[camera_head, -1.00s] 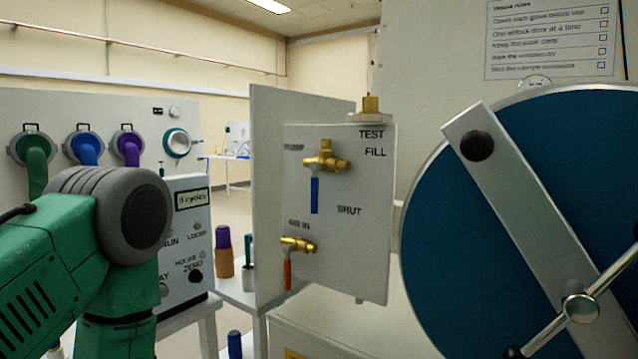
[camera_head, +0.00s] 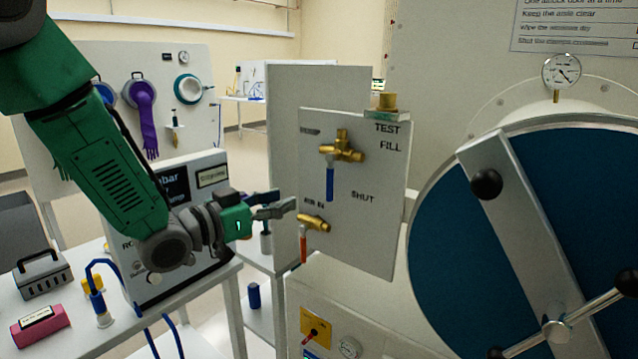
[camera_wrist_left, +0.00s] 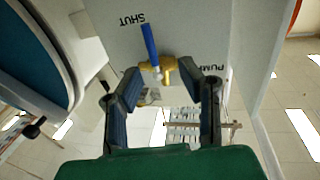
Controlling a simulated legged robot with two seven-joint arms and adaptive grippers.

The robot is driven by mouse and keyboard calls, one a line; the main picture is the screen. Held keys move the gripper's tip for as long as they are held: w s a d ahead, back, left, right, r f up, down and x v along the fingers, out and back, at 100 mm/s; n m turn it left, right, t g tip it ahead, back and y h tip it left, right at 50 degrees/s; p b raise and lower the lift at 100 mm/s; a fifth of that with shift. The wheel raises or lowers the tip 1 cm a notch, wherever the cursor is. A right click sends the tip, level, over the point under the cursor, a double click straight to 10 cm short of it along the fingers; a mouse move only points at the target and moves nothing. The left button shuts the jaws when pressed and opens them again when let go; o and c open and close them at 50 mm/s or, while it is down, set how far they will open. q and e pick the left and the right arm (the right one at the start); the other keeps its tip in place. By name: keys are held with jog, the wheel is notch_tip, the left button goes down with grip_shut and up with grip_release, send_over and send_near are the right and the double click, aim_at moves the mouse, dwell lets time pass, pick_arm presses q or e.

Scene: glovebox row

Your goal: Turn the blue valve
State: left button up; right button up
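The blue valve has a brass body (camera_head: 342,152) and a blue lever (camera_head: 330,184) that hangs straight down, on the upper part of a grey panel (camera_head: 380,225). In the left wrist view the blue lever (camera_wrist_left: 150,44) and brass body (camera_wrist_left: 178,70) appear upside down, just beyond the fingertips. My left gripper (camera_head: 288,205) is left of the panel, lower than the blue lever and apart from it in the head view. In the left wrist view my left gripper (camera_wrist_left: 170,80) has its fingers spread, with nothing held. My right gripper is not in view.
A second brass valve with a red lever (camera_head: 303,248) sits below on the same panel, close to my left gripper. A large blue round door (camera_head: 460,230) with a metal bar stands to the right. A control box (camera_head: 190,170) stands behind my left arm.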

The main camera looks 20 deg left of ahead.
aim_at(331, 187)
pick_arm(q)
jog(key=w+d, duration=0.4)
jog(key=d, duration=0.1)
jog(key=w+d+p, duration=0.1)
jog(key=w+d, duration=0.1)
jog(key=shift+w+d+r, duration=0.2)
jog(key=shift+d+r, duration=0.1)
jog(key=w, duration=0.1)
jog(key=w+a, duration=0.1)
jog(key=shift+w+f, duration=0.15)
jog(key=shift+w, duration=0.25)
jog(key=shift+d, duration=0.5)
jog(key=c, duration=0.5)
jog(key=shift+d, duration=0.35)
grip_shut()
jog(key=shift+d, duration=0.1)
jog(key=shift+w+a+f, duration=0.15)
jog(key=shift+a, duration=0.4)
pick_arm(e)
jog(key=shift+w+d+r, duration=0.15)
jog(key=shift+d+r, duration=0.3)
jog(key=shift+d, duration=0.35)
